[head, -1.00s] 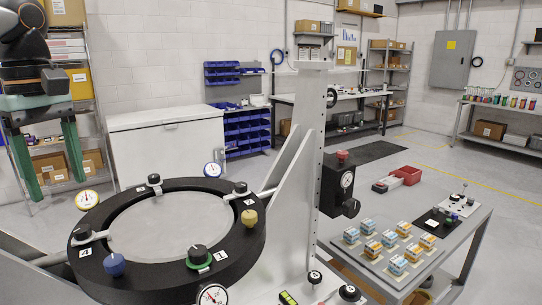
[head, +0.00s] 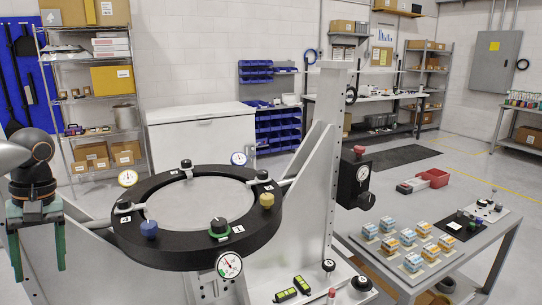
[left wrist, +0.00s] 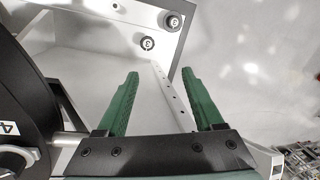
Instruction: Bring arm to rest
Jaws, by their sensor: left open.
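My left arm comes in at the left edge of the head view. Its gripper (head: 38,272) has two green fingers that point down, spread apart with nothing between them. It hangs left of the black ring fixture (head: 262,229), apart from it in the picture. In the left wrist view the open fingers (left wrist: 160,73) show empty, with part of the black ring (left wrist: 22,85) at the left and a grey frame plate beyond. My right gripper is in neither view.
The ring carries several knobs and clamps, with dial gauges (head: 229,265) around it. A tall grey upright (head: 326,150) stands right of it. A grey table (head: 470,262) with small boxes is at the right. Shelving (head: 92,100) and a white cabinet (head: 205,135) stand behind.

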